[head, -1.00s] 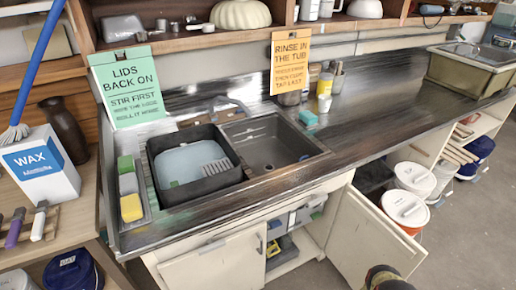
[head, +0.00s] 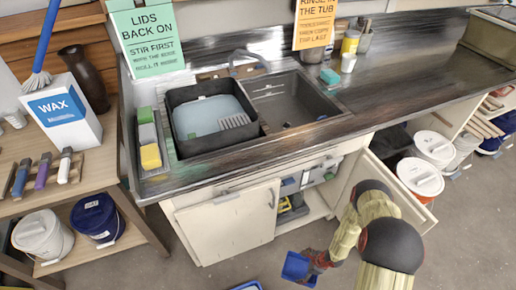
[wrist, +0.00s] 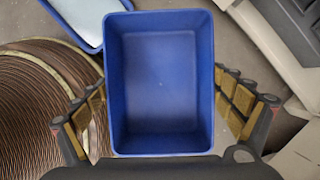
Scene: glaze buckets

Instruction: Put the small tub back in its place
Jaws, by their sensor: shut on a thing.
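A small blue tub (head: 298,267) hangs in my gripper (head: 318,262) low in front of the cabinet under the sink. In the wrist view the tub (wrist: 160,90) is empty, with its open top facing the camera. The gripper's fingers (wrist: 160,100) are on its left and right sides, shut on it. A second blue-rimmed container (wrist: 85,20), pale inside, lies below at the upper left of the wrist view. Its edge also shows at the bottom of the head view (head: 247,286).
The sink cabinet's left door (head: 228,222) is shut and its right door (head: 395,185) stands open. Items (head: 293,207) sit inside the cabinet. White-lidded buckets (head: 420,177) stand at the right. A ridged round brown thing (wrist: 40,110) fills the wrist view's left.

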